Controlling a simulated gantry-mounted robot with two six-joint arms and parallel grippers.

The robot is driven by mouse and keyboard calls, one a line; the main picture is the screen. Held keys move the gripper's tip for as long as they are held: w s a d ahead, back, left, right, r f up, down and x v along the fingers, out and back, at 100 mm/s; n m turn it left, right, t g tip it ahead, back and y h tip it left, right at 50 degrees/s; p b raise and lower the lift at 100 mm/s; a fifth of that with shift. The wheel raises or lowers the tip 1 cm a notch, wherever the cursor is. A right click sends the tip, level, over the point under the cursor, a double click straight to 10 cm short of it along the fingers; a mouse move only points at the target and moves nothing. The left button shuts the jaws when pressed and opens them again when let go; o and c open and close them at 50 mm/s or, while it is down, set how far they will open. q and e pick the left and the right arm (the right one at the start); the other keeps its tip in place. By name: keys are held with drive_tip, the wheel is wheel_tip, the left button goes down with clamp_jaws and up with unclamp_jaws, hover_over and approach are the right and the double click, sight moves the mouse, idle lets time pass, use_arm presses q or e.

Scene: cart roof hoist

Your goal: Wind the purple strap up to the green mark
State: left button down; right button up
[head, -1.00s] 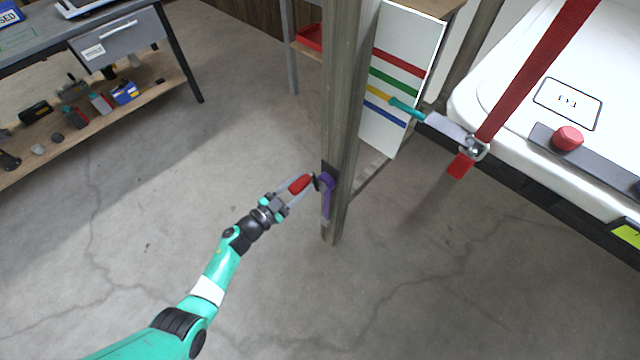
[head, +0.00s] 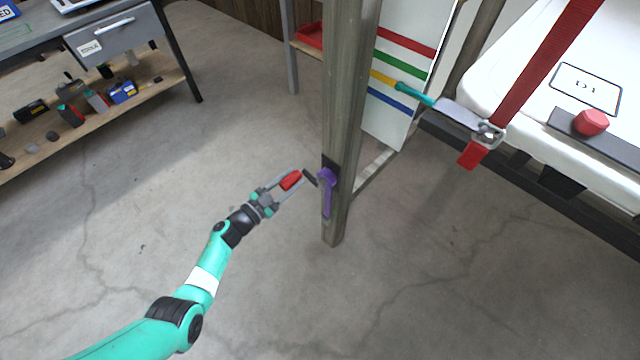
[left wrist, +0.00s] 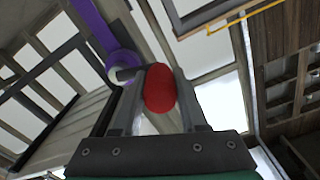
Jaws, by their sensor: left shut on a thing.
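My left gripper (head: 289,182) is shut on the red crank knob (left wrist: 160,89). A short dark crank arm (head: 309,178) runs from the knob to the winch on the wooden post. The purple strap (head: 327,198) hangs at this winch; in the left wrist view the purple strap (left wrist: 93,25) runs to a round roll above left of the knob. A white board behind the post bears red, green, yellow and blue stripes; the green mark (head: 398,67) is second from the top. A teal pointer (head: 413,95) on the white roof's side has its tip at the yellow stripe's end, below green.
The wooden post (head: 345,120) stands right of my left gripper. The white roof (head: 520,85) with a red strap (head: 548,62) fills the upper right. A workbench (head: 100,20) with a tool shelf is upper left. The floor between is clear.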

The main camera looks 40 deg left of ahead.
use_arm(q)
wheel_tip(320, 180, down, 2)
drive_tip(key=shift+a, duration=0.1)
drive_tip(key=shift+r, duration=0.25)
drive_tip(key=f, duration=0.2)
drive_tip(key=d+f, duration=0.1)
drive_tip(key=shift+d+f, duration=0.15)
drive_tip(key=shift+f, duration=0.2)
use_arm(e)
drive_tip(key=shift+f, duration=0.8)
use_arm(q)
drive_tip(key=shift+d, duration=0.1)
drive_tip(key=s+d+f, duration=0.1)
drive_tip(key=d+f, duration=0.1)
drive_tip(key=d, duration=0.5)
drive_tip(key=shift+f, duration=0.35)
use_arm(e)
drive_tip(key=shift+s, duration=0.1)
